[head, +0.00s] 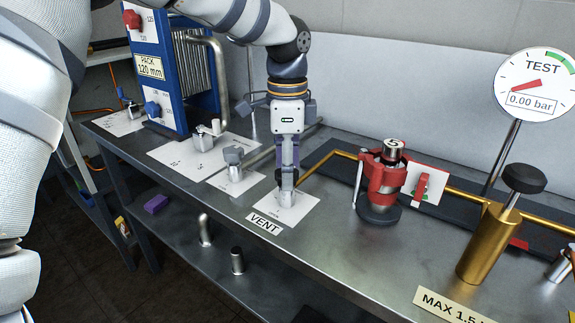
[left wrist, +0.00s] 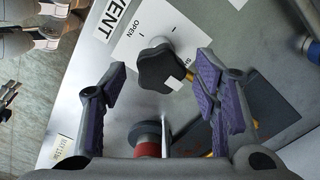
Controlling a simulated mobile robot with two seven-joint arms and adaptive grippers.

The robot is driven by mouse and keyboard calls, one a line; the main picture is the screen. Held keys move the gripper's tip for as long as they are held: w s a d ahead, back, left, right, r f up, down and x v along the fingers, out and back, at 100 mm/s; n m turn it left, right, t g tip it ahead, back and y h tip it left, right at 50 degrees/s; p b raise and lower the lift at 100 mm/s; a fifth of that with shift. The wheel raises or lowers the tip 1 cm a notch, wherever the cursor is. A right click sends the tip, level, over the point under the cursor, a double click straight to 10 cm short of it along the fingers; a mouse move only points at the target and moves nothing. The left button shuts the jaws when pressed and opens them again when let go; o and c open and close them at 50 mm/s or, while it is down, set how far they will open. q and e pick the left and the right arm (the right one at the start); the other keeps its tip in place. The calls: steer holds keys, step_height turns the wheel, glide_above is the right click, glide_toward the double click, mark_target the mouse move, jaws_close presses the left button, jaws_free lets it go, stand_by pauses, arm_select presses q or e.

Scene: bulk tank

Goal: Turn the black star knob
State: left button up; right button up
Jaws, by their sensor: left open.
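The black star knob (left wrist: 158,70) shows in the left wrist view above a white card (left wrist: 150,38) marked OPEN, beside the VENT label. A small pale tag sits on the knob's edge. My left gripper (left wrist: 162,80) is open, with a purple-padded finger on each side of the knob and a gap on both sides. In the head view my left gripper (head: 288,175) points straight down over the card by the VENT sign (head: 264,223); its fingers mostly hide the knob there. My right gripper is not in view.
A grey valve (head: 235,165) and a blue plate pack (head: 160,80) stand left.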

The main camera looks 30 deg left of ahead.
arm_select(q)
steer(key=c, duration=1.2)
steer(key=shift+o, duration=0.2)
